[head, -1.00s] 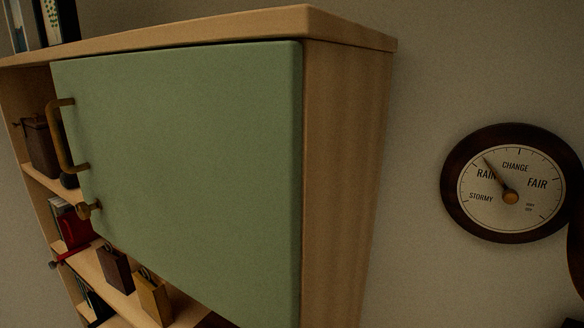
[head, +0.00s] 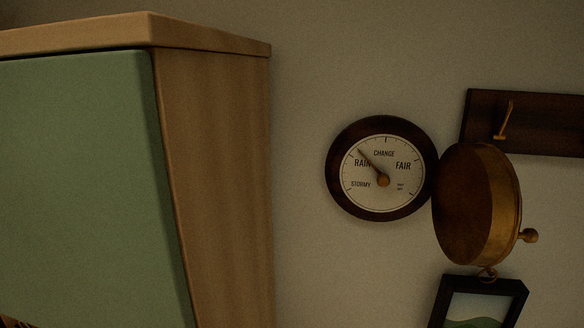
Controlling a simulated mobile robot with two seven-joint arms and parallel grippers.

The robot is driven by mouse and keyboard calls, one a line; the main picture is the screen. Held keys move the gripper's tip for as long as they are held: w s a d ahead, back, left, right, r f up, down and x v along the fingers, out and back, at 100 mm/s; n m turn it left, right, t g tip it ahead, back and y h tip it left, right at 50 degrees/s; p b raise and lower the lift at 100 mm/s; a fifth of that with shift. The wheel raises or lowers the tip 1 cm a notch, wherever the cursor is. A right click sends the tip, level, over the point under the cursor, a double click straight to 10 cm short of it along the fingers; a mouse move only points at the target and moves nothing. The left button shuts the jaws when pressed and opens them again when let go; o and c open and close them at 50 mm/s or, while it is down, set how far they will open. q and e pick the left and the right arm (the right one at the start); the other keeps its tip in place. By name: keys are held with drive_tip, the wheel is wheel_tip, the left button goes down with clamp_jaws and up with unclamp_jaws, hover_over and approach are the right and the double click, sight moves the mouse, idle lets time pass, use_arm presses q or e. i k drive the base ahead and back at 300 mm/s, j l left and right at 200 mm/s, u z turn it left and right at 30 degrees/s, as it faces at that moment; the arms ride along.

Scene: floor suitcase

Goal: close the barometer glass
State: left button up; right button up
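The barometer (head: 383,167) hangs on the wall right of the cabinet, with a dark round rim and a pale dial. Its needle points near RAIN. The barometer glass (head: 470,205), a round brass-rimmed cover, stands swung open at the dial's right side, about edge-on to me. A small brass knob (head: 529,236) sticks out from its right side. Neither of my grippers is in view.
A wooden cabinet (head: 215,130) with a green door (head: 85,170) fills the left. A dark rack with a brass hook (head: 503,120) is at the upper right. A framed picture (head: 480,305) hangs below the glass. The wall between cabinet and barometer is bare.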

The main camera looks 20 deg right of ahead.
sight(476, 200)
drive_tip(key=k+l+z, duration=0.15)
drive_tip(key=l, duration=0.15)
drive_tip(key=k+l+z, duration=0.15)
drive_tip(key=l, duration=0.15)
drive_tip(key=k+l+z, duration=0.1)
drive_tip(key=l, duration=0.25)
drive_tip(key=k+l+z, duration=0.15)
drive_tip(key=l, duration=0.15)
drive_tip(key=i, duration=0.05)
